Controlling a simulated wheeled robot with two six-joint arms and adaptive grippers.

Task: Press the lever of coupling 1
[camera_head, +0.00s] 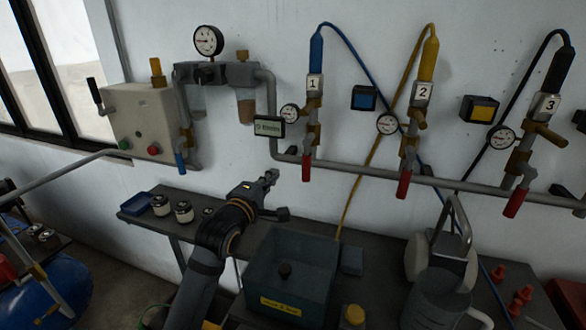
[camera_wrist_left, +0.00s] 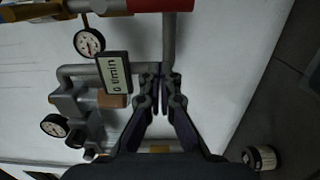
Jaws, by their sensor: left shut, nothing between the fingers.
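Coupling 1 (camera_head: 314,86) hangs on the wall with a plate marked 1, below a blue hose end. Brass parts and a red handle (camera_head: 306,168) sit below it; which part is its lever I cannot make out. A red piece also shows at the top edge of the left wrist view (camera_wrist_left: 145,5). My left gripper (camera_head: 271,177) is shut and empty, below and left of coupling 1, apart from it. In the left wrist view its fingertips (camera_wrist_left: 161,82) point toward the grey pipe. My right gripper is not in view.
A flow display (camera_head: 268,127) and a round gauge (camera_head: 290,114) are close to coupling 1. The grey pipe (camera_head: 440,182) runs along the wall to couplings 2 (camera_head: 424,92) and 3 (camera_head: 549,104). A bench holds a dark bin (camera_head: 262,302) and a metal jug (camera_head: 435,300).

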